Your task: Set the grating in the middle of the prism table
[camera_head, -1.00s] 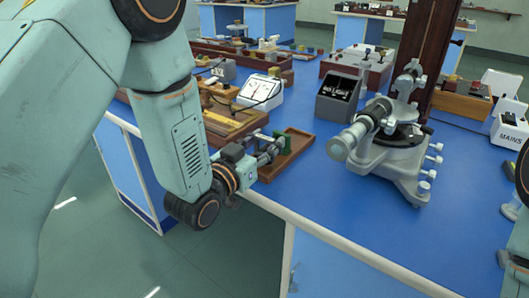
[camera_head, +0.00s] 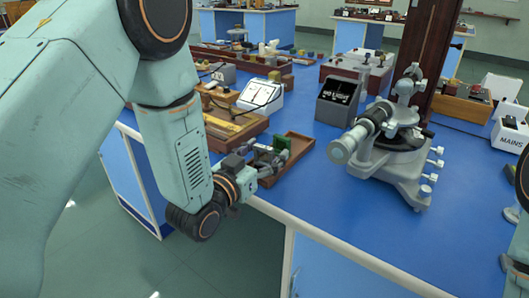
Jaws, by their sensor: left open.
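The grating appears to be the small green piece (camera_head: 281,143) at the wooden tray on the near part of the blue bench; the gripper partly hides it. My left gripper (camera_head: 273,157) is open at the tray's left side, its fingers pointing at the green piece. I cannot tell whether they touch it. The spectrometer (camera_head: 392,150) stands to the right, its telescope pointing toward the front left. Its prism table (camera_head: 405,138) is the dark round part at its middle, partly hidden by the telescope and upright parts.
The wooden tray (camera_head: 298,147) lies near the bench's front edge. A white meter (camera_head: 262,94), a dark box (camera_head: 338,100) and a wooden box (camera_head: 232,128) stand behind. A white mains unit (camera_head: 510,132) is at right. Blue bench top between tray and spectrometer is clear.

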